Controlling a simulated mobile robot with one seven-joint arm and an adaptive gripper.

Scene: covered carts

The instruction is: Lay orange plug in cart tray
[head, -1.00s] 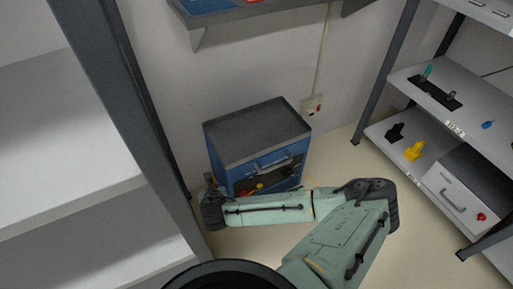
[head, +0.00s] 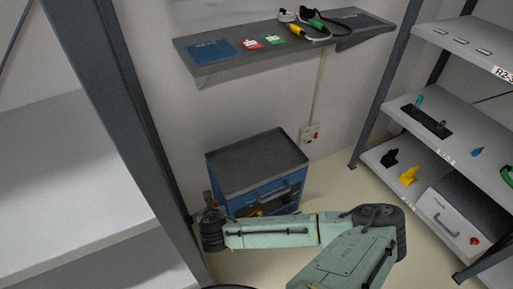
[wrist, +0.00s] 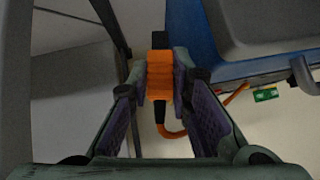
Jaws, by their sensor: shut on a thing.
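The orange plug (wrist: 158,78) is upright between the two fingers of my gripper (wrist: 160,85) in the wrist view, and they are shut on it. An orange cord (wrist: 175,133) curves from its lower end to the right. The blue cart (head: 257,198) stands against the wall in the head view, with an empty dark grey tray (head: 255,163) on top. The cart's side (wrist: 190,30) is just right of the plug in the wrist view. My gripper is at the cart's left side, outside the tray; the plug is hard to make out in the head view.
A grey rack post (head: 120,130) and its shelves stand close on the left. A wall shelf (head: 285,48) with cables and small cards hangs above the cart. A right rack (head: 430,140) holds small items. The cart's open front holds yellow and red things (head: 268,207).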

